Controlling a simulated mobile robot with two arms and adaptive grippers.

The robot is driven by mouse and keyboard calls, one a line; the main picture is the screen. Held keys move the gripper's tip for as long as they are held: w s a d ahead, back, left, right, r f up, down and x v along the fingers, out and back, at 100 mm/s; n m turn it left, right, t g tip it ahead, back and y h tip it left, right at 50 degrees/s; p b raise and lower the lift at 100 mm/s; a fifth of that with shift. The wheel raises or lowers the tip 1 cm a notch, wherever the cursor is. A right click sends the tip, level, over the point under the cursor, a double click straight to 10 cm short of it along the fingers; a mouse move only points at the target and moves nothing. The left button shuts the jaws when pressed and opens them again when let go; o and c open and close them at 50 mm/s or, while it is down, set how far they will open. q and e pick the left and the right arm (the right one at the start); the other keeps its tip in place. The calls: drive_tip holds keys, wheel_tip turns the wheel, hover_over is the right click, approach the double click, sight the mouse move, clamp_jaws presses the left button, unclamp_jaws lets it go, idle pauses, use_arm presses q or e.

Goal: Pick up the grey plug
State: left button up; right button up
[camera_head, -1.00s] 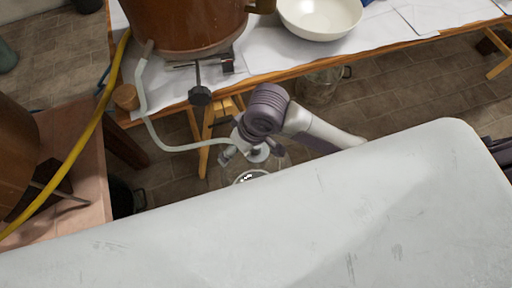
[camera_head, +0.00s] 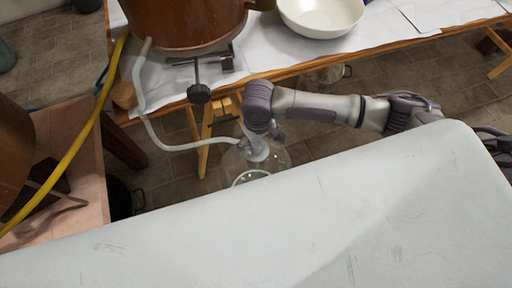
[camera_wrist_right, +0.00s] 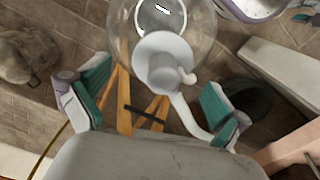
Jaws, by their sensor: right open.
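The grey plug (camera_wrist_right: 165,62) sits in the neck of a clear round glass bottle (camera_wrist_right: 190,25) in the right wrist view, with a pale hose joined to its side outlet. In the head view the plug (camera_head: 257,152) shows just below my right gripper (camera_head: 260,140), on top of the glass bottle (camera_head: 240,165). In the wrist view my right gripper (camera_wrist_right: 158,85) is open, with one teal-padded finger on each side of the plug and space between. My left gripper is not in view.
A white-covered table (camera_head: 285,52) holds a copper vessel (camera_head: 185,25) and a white bowl (camera_head: 320,15). A pale hose (camera_head: 170,146) runs from the vessel to the plug. A large white surface (camera_head: 270,225) fills the front. A wooden table (camera_head: 80,150) stands at left.

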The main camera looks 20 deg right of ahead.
drive_tip(key=f, duration=0.4)
drive_tip(key=f+b, duration=0.1)
drive_tip(key=shift+a+f, duration=0.25)
drive_tip(key=shift+f, duration=0.15)
drive_tip(key=c, duration=1)
